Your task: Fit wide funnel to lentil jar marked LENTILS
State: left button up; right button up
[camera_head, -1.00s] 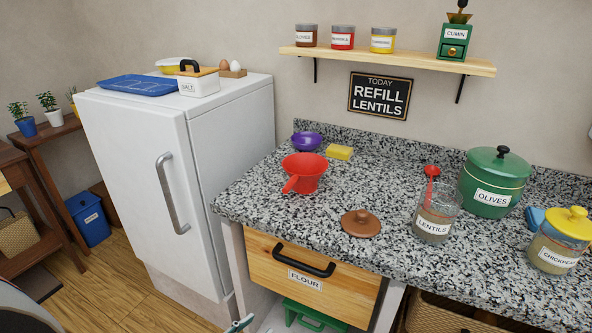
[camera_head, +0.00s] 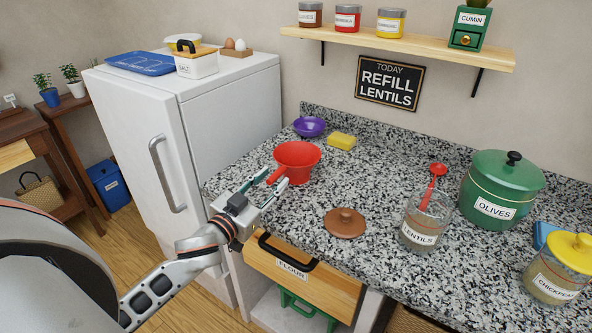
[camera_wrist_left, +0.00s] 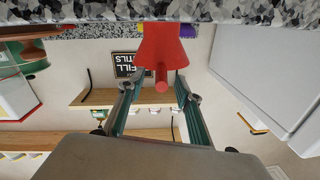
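The red wide funnel (camera_head: 297,160) stands on the speckled counter, wide rim up, with its handle (camera_head: 277,176) pointing to the front left. My left gripper (camera_head: 266,187) is open at the counter's front edge, just short of the handle. In the left wrist view, which is upside down, the funnel (camera_wrist_left: 163,50) shows ahead between the spread fingers, its handle pointing at the camera. Contact cannot be made out. The glass jar marked LENTILS (camera_head: 421,236) stands lidless to the right, with a red scoop (camera_head: 432,185) in it. My right gripper is out of view.
A brown lid (camera_head: 345,222) lies between funnel and jar. The green OLIVES pot (camera_head: 502,190) and CHICKPEAS jar (camera_head: 558,270) stand right. The FLOUR drawer (camera_head: 302,278) is below.

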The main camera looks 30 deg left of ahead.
aim_at(285, 166)
pick_arm(q)
jog(key=w, duration=0.4)
jog(key=shift+w+a, duration=0.1)
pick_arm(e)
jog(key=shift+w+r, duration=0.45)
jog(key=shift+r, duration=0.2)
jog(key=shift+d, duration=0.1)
pick_arm(q)
grip_shut()
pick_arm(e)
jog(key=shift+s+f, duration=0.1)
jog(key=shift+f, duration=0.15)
